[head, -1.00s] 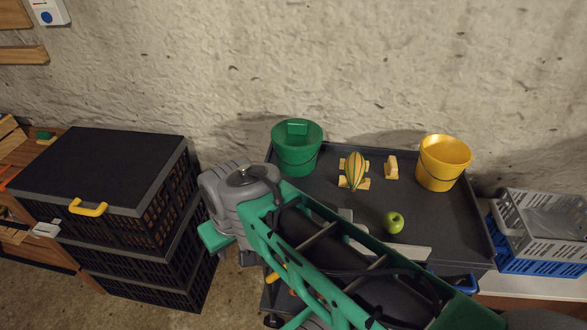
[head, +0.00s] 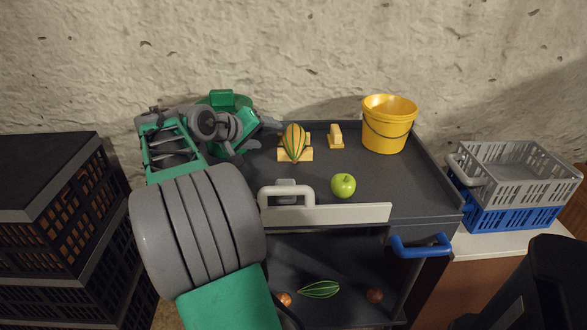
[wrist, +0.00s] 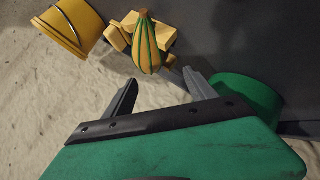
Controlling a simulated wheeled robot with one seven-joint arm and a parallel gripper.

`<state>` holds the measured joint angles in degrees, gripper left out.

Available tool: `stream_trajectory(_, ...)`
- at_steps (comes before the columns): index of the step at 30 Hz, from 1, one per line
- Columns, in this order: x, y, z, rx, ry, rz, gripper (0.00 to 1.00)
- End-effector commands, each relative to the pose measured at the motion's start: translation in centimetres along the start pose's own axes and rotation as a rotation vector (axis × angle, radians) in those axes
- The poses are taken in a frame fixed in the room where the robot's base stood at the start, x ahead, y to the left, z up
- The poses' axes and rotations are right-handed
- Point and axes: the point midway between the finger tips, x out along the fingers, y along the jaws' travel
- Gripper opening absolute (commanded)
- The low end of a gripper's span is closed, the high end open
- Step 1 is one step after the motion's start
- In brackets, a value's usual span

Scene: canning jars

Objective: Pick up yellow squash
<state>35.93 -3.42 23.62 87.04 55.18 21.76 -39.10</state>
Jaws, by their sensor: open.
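The yellow squash (head: 295,140), striped with green, lies on pale wooden blocks on the dark cart top. In the wrist view the squash (wrist: 148,46) shows at the top, beyond the fingertips. My gripper (head: 267,133) is just left of the squash in the head view, open and apart from it. In the wrist view the two grey fingers of my gripper (wrist: 163,88) are spread with nothing between them.
A green bucket (head: 230,97) stands partly hidden behind my arm, close to my gripper. A yellow bucket (head: 388,125), a small wooden piece (head: 336,136) and a green apple (head: 343,186) share the cart top (head: 400,182). Crates (head: 515,175) stand at right.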

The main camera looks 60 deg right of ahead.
Motion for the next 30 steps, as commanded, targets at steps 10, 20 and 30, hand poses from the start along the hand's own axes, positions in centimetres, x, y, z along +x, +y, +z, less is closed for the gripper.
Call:
stream_trajectory(10, 5.4, 1.9, 1.3, 0.005, -0.028, 0.066, 0.66)
stream_trajectory(20, 9.3, 2.3, 1.6, 0.005, -0.024, 0.063, 0.66)
stream_trajectory(30, 9.2, 2.3, 1.6, 0.006, -0.024, 0.062, 0.50)
